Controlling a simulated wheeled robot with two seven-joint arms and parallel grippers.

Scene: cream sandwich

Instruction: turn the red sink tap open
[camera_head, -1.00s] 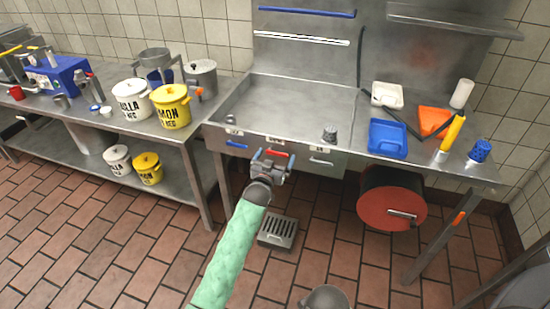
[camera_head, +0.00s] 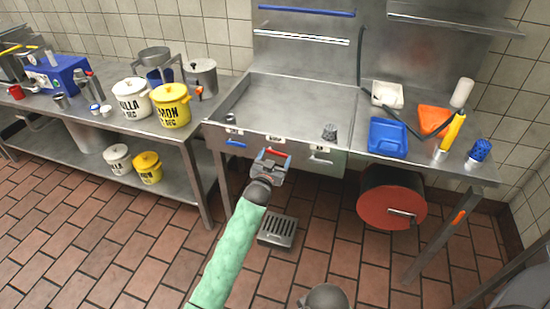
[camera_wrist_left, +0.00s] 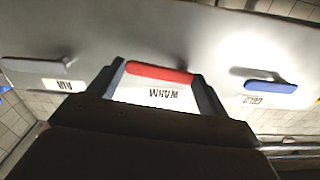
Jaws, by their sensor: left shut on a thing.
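The red tap handle (camera_head: 276,140) is a short bar on the steel front of the sink, between a blue handle and a grey one. In the left wrist view the red handle (camera_wrist_left: 160,72) lies level above a white label that reads WARM upside down. My left gripper (camera_head: 275,154) is at the sink front, shut on the red handle. In the wrist view its two dark fingers (camera_wrist_left: 160,82) stand at the two ends of the bar.
The blue handle (camera_head: 236,143) is left of my gripper and the grey handle (camera_head: 321,160) is right of it. A red drum (camera_head: 385,205) hangs under the counter at the right. A floor drain (camera_head: 278,231) lies below. The sink basin (camera_head: 285,108) is mostly empty.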

